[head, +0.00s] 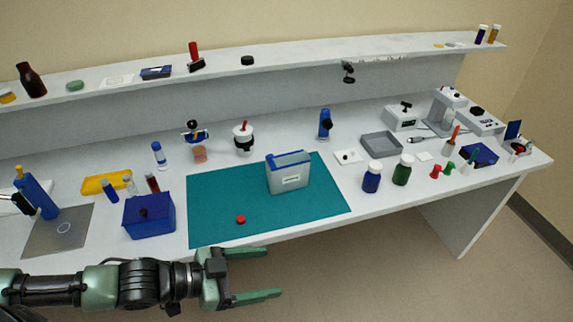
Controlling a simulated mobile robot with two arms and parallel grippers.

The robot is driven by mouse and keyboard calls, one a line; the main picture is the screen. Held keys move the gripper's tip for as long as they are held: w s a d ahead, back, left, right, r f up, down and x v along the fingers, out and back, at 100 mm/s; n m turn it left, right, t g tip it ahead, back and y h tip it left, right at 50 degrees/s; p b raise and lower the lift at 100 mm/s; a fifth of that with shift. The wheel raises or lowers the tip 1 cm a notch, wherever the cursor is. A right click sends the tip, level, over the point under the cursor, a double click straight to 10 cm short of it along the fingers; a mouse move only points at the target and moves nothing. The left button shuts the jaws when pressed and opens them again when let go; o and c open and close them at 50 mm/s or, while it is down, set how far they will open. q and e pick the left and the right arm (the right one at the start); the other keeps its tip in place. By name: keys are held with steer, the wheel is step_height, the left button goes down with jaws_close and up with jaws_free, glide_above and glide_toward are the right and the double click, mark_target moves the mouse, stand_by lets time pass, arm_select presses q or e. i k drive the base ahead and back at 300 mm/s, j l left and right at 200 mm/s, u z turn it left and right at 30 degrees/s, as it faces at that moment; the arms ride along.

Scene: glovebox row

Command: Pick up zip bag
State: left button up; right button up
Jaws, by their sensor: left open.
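I cannot tell for sure which thing is the zip bag. A pale grey, upright pouch-like or box-like thing (288,177) with a blue top edge and a white label stands on the teal mat (215,205). A small flat white packet (347,157) with a dark spot lies right of the mat, and another flat whitish packet (118,81) lies on the shelf. My left gripper (274,273) is open and empty, in front of the bench's front edge, nearer to me than the mat. Its fingers point right. My right gripper is out of view.
A small red cap (241,219) lies on the mat's near part. A blue box (148,216) stands left of the mat. Blue (371,178) and green (403,170) bottles stand to its right. A shelf (290,66) runs along the back. Most of the mat is clear.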

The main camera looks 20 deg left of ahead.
mark_target(292, 173)
steer(key=i+j, duration=0.35)
steer(key=i, duration=0.2)
steer(key=i+j, duration=0.35)
steer(key=i, duration=0.2)
